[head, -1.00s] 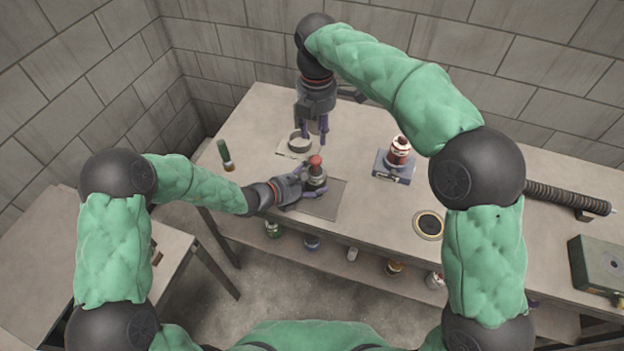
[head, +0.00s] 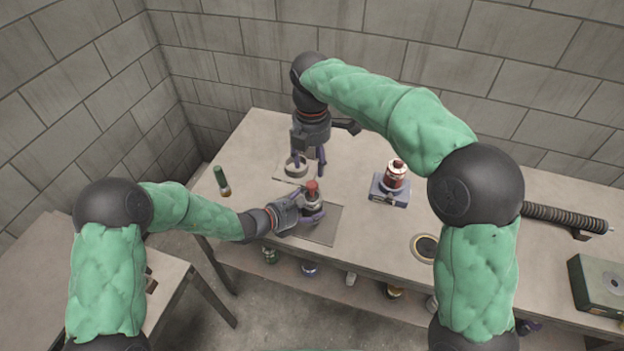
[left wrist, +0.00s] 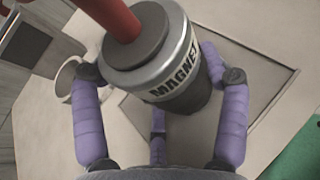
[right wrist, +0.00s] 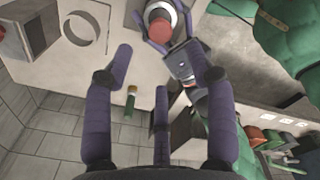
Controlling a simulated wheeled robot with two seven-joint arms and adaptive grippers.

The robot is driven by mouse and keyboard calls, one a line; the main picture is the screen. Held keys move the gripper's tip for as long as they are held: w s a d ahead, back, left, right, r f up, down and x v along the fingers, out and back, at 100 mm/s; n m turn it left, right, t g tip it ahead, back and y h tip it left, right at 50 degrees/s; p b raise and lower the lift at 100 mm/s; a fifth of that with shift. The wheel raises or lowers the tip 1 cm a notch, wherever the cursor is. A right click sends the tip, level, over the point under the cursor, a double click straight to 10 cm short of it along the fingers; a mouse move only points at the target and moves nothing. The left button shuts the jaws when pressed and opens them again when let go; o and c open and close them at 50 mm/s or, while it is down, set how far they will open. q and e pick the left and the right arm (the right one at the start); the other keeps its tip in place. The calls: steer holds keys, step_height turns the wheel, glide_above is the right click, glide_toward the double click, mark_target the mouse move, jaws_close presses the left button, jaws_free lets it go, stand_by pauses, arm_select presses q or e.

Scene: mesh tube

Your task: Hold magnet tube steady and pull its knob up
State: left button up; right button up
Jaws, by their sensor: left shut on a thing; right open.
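The magnet tube (head: 314,205) is a short dark and silver cylinder lettered MAGNET, with a red knob (head: 312,189) on top. It stands at the dark square plate on the bench. My left gripper (head: 300,208) is shut around the tube's side, below the knob. The left wrist view shows the tube (left wrist: 178,82) between its purple fingers and the knob (left wrist: 112,20) at the top edge. My right gripper (head: 309,168) is open and empty, pointing down behind the tube. In the right wrist view the knob (right wrist: 160,29) lies beyond the fingertips, apart from them.
A ring-shaped holder (head: 296,167) sits near my right gripper. A red and white can (head: 396,174) stands on a grey block to the right. A green tube (head: 221,180) lies at the left. A flat ring (head: 424,248) and a ribbed black cylinder (head: 560,217) are further right.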

mark_target(312, 184)
step_height(312, 184, down, 8)
steer(key=shift+r, duration=0.1)
stand_by(0.4)
jaws_close()
